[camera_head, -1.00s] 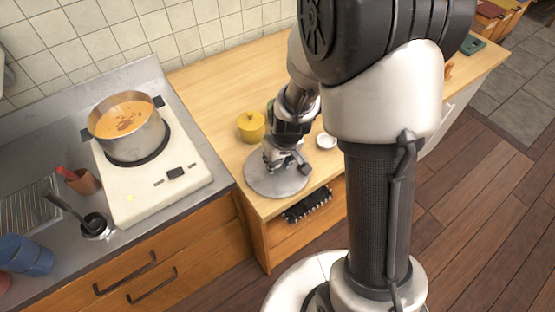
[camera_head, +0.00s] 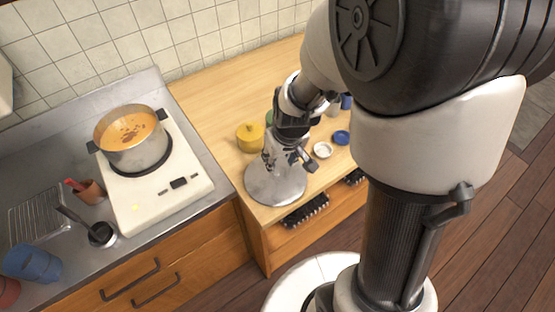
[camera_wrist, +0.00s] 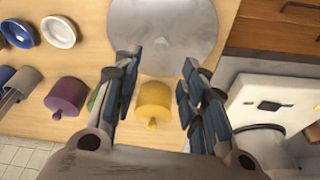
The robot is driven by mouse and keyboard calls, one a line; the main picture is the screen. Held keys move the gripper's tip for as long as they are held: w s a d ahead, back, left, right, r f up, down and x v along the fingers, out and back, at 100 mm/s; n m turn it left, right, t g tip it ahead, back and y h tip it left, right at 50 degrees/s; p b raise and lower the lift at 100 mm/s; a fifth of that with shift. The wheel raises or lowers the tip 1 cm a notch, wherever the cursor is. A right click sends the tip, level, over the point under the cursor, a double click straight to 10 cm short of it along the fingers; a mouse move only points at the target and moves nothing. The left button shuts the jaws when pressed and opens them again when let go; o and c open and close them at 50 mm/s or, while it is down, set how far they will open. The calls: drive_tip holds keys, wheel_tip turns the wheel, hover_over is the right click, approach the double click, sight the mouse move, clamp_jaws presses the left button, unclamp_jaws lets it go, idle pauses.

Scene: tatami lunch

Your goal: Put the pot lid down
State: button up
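The pot lid (camera_head: 276,188) is a round grey metal disc lying flat on the wooden counter near its front left corner. The steel pot (camera_head: 140,155) with orange soup stands uncovered on the white cooker at the left.
A yellow lidded jar (camera_head: 249,138) stands behind the lid, close to my gripper. A white dish (camera_head: 322,150) and a blue dish (camera_head: 341,137) lie to its right. A purple jar (camera_wrist: 66,95) shows in the wrist view. The counter's front edge is close to the lid.

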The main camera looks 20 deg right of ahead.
drive_tip(key=s+r+m+t, duration=0.1)
drive_tip(key=s+r, duration=1.7)
drive_tip(key=r, duration=0.1)
drive_tip(key=shift+s+a, duration=0.15)
drive_tip(key=shift+s, duration=0.15)
